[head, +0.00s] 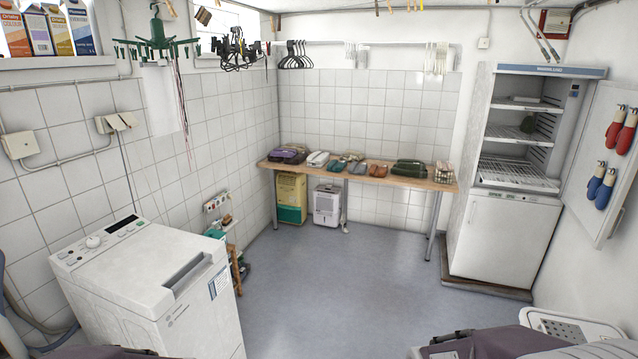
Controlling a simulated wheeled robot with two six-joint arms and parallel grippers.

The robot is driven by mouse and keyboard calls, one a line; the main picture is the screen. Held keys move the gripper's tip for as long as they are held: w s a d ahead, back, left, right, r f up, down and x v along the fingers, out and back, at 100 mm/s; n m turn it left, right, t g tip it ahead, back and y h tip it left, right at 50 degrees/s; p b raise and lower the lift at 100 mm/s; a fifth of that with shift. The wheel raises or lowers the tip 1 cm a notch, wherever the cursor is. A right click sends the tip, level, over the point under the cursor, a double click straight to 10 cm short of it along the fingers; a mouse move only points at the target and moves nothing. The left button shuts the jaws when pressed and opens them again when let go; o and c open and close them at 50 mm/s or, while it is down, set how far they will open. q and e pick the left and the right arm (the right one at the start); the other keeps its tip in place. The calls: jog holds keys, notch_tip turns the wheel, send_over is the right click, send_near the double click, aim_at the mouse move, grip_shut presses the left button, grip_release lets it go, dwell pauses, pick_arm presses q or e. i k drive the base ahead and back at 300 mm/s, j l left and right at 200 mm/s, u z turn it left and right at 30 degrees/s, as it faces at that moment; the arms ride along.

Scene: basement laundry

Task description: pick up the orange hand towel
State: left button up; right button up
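I cannot make out a clear orange hand towel. An orange-brown pair of items (378,169) lies on the wooden bench (445,186) at the back wall. It looks more like footwear, but it is too small to be sure. Dark parts at the end of my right arm (450,340) show at the bottom edge, far from the bench. Dark parts of my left arm (138,351) barely show at the bottom left. The fingers of both grippers are too cut off to read.
Folded purple cloth (288,154) and a green bundle (410,168) also lie on the bench. A white washing machine (150,275) stands at left, an open fridge (505,220) at right. A white basket (570,325) is at bottom right. The middle floor is clear.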

aim_at(378, 170)
jog(key=i, duration=3.7)
jog(key=i+j+z, duration=0.1)
jog(key=i+z, duration=0.15)
jog(key=i, duration=0.3)
jog(key=i+j+z, duration=0.2)
jog(key=i, duration=0.35)
jog(key=i+j+z, duration=0.25)
jog(key=i, duration=0.3)
jog(key=i+j+z, duration=0.2)
jog(key=i+j, duration=0.2)
jog(key=i, duration=0.15)
